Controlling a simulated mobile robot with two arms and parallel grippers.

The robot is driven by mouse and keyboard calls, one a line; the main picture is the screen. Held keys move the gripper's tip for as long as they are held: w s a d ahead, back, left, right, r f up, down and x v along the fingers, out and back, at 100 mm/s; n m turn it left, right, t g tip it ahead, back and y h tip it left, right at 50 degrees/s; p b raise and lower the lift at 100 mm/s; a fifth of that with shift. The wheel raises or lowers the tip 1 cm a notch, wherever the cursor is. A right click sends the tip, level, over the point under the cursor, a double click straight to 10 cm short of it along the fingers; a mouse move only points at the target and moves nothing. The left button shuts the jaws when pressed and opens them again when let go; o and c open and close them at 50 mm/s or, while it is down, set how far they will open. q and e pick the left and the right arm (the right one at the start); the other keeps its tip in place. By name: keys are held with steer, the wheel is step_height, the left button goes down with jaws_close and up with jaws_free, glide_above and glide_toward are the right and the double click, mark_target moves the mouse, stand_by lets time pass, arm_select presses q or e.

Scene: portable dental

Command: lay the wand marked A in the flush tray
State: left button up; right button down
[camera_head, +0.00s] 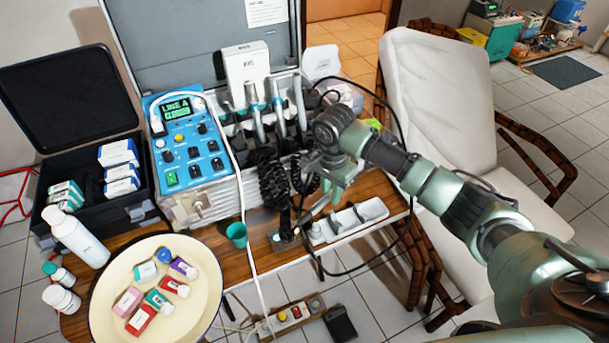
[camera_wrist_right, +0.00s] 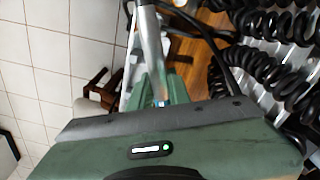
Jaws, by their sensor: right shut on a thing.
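My right gripper (camera_head: 326,204) is above the left end of the white flush tray (camera_head: 362,214), near the table's front edge. In the right wrist view, my right gripper (camera_wrist_right: 160,92) has its green fingers shut on a silver wand (camera_wrist_right: 150,45). The hold is mostly hidden in the head view. No letter can be read on this wand. Several other wands (camera_head: 256,122) stand in the holder behind, with black coiled cords hanging below. My left gripper is not in view.
A blue control unit (camera_head: 185,140) has a screen reading "LINE A". A green cup (camera_head: 237,235) stands left of the tray. A round cream basin (camera_head: 105,290) holds several small boxes. A white chair (camera_head: 440,95) stands close on the right. A dark cable loops around the tray.

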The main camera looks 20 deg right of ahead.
steer(key=d+f+m+b, duration=0.1)
steer(key=d+f+b, duration=0.1)
steer(key=s+d+f+m+y+b, duration=0.1)
steer(key=d+f+m+b, duration=0.1)
steer(key=s+d+f+m+y+b, duration=0.1)
steer(key=d+f+b, duration=0.1)
steer(key=f, duration=0.1)
steer(key=shift+d+f+m, duration=0.1)
steer(key=shift+d+m, duration=0.05)
steer(key=shift+m, duration=0.25)
steer(key=shift+r, duration=0.2)
steer(key=shift+d+f+p, duration=0.1)
steer(key=shift+d+p, duration=0.05)
steer(key=shift+p, duration=0.2)
steer(key=shift+w+d+f, duration=0.1)
steer(key=shift+d+f, duration=0.1)
steer(key=shift+f, duration=0.05)
steer(key=shift+f+p, duration=0.1)
steer(key=shift+p, duration=0.65)
steer(key=shift+f, duration=0.15)
stand_by(0.4)
